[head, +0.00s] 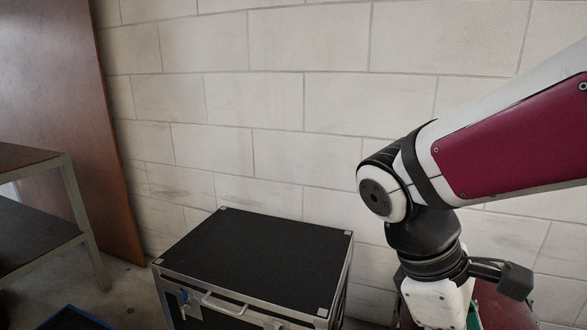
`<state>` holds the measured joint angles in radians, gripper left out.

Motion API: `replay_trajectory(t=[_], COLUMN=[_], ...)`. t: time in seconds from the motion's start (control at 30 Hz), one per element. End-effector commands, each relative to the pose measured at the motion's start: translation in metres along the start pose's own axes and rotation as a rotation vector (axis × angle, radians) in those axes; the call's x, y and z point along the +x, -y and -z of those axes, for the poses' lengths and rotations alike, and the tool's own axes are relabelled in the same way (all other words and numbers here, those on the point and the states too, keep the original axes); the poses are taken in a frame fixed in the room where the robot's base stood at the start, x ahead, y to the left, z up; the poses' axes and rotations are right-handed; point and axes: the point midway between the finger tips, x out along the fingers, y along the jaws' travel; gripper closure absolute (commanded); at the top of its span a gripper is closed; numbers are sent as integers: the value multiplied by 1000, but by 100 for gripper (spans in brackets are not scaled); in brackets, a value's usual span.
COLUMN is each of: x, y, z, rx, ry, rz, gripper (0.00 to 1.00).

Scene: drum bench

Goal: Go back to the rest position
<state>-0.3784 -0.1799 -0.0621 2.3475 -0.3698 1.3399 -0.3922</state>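My gripper (437,303) is at the lower right of the head view, pointing down at the end of my arm. Only its white upper housing shows; the fingers are cut off by the bottom edge of the picture, so I cannot see whether they are open or shut, or hold anything. It is to the right of the black case and in front of a dark red object.
A black case (255,258) with metal edges and a handle stands by the block wall (270,110). A dark red object (503,308) is behind my gripper. A shelf unit (80,215) and a brown panel (65,100) are at left. A blue-edged item (72,318) is at bottom left.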

Motion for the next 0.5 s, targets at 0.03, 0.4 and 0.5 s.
replay_trajectory(t=[0.03,0.4,0.5], x=[-1,0,0], y=[6,59,72], z=[-10,-55,-60], rx=[68,544,649], ry=[-36,-255,-304], rz=[22,197,237], gripper=[35,35,35])
